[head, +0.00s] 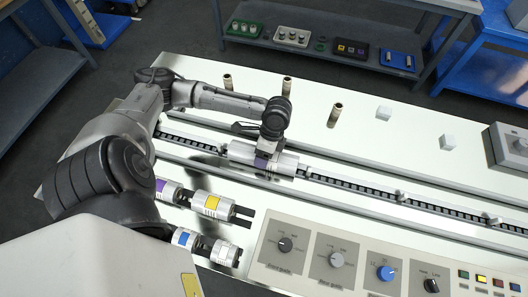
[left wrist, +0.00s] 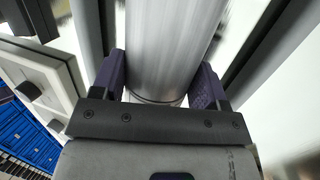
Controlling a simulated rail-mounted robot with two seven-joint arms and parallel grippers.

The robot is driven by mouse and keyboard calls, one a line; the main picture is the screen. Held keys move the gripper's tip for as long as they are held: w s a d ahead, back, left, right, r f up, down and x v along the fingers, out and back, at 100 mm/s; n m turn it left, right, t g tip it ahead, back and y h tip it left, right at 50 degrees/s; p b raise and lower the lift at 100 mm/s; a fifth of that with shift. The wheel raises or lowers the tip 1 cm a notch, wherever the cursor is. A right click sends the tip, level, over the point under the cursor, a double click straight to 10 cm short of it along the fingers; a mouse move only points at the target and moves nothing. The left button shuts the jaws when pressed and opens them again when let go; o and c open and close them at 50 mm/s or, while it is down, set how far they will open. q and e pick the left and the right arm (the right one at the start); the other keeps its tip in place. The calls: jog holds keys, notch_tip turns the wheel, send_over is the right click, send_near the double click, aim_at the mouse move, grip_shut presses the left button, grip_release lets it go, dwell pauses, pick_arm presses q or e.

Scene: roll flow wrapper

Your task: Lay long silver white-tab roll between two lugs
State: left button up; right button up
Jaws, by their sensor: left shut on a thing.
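A long plain silver roll (head: 285,166) lies lengthwise over the chain channel (head: 345,184) at the middle of the head view. My left gripper (head: 262,161) comes down on it from above and is shut around its middle. In the left wrist view the silver roll (left wrist: 170,45) runs between the two purple fingers (left wrist: 162,75). A small pale lug (head: 304,171) shows close by the roll's right end; I cannot tell if they touch. Another lug (head: 402,195) stands farther right along the chain. The roll's tab colour and any lug at its left end cannot be made out. My right gripper is not in view.
Rolls with a yellow label (head: 212,203), a purple label (head: 170,190) and a blue label (head: 184,237) lie in front of the channel. A control panel (head: 345,262) is at the front. Upright brown cylinders (head: 287,86) and white blocks (head: 384,113) stand behind.

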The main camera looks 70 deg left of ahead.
pick_arm(q)
jog(key=o, duration=1.3)
jog(key=shift+o, duration=1.1)
jog(key=shift+f, duration=0.15)
jog(key=p+v, duration=0.3)
jog(key=v, duration=1.1)
